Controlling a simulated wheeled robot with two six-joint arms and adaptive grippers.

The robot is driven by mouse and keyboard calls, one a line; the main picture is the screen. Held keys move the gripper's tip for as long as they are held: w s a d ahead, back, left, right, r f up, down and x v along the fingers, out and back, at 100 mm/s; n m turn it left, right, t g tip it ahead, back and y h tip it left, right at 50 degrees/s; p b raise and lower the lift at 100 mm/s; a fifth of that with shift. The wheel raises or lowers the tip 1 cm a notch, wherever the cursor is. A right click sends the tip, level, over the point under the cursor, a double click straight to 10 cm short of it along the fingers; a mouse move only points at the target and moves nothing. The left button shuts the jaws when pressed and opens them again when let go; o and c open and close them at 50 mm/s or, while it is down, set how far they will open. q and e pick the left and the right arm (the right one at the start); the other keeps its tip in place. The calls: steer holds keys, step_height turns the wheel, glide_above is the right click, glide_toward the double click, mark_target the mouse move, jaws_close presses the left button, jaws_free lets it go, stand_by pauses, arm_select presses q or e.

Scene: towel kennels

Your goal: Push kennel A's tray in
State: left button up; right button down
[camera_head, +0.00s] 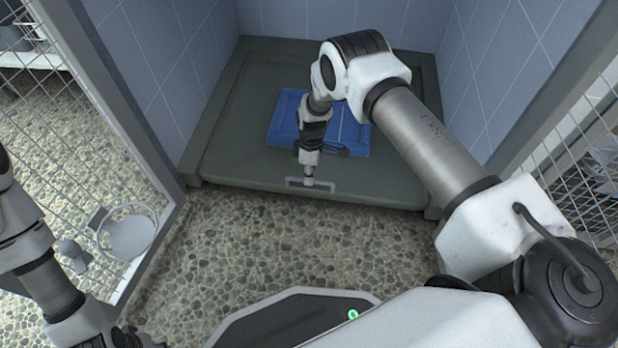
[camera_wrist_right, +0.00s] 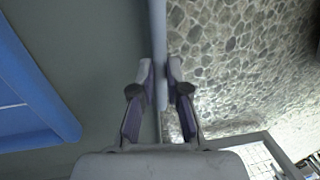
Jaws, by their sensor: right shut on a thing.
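Kennel A's tray (camera_head: 240,140), as I take it, is a dark grey-green pan covering the kennel floor. Its front edge lies about level with the kennel's front posts; I cannot tell the exact gap. A pale bar handle (camera_head: 327,184) is on its front face. My right gripper (camera_head: 308,183) reaches down over the tray's front and is shut on the handle. In the right wrist view, the handle bar (camera_wrist_right: 158,35) runs between the fingertips (camera_wrist_right: 161,76). My left arm is at the lower left; its fingertips are out of frame.
Blue tiled walls (camera_head: 170,75) enclose the sides and back. An open mesh door (camera_head: 75,130) with a round bowl (camera_head: 133,236) is at left; mesh also stands at right. The pebbled floor (camera_head: 300,245) in front is clear.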

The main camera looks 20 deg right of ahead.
steer(key=shift+w+d, duration=0.15)
steer(key=shift+w, duration=0.1)
steer(key=c, duration=1.2)
jaws_free()
steer(key=shift+r, duration=0.1)
steer(key=r, duration=0.4)
steer(key=w+d+r, duration=0.1)
steer(key=r, duration=0.2)
steer(key=w+r, duration=0.1)
steer(key=r, duration=0.3)
steer(key=shift+d+r, duration=0.2)
steer(key=shift+r, duration=0.1)
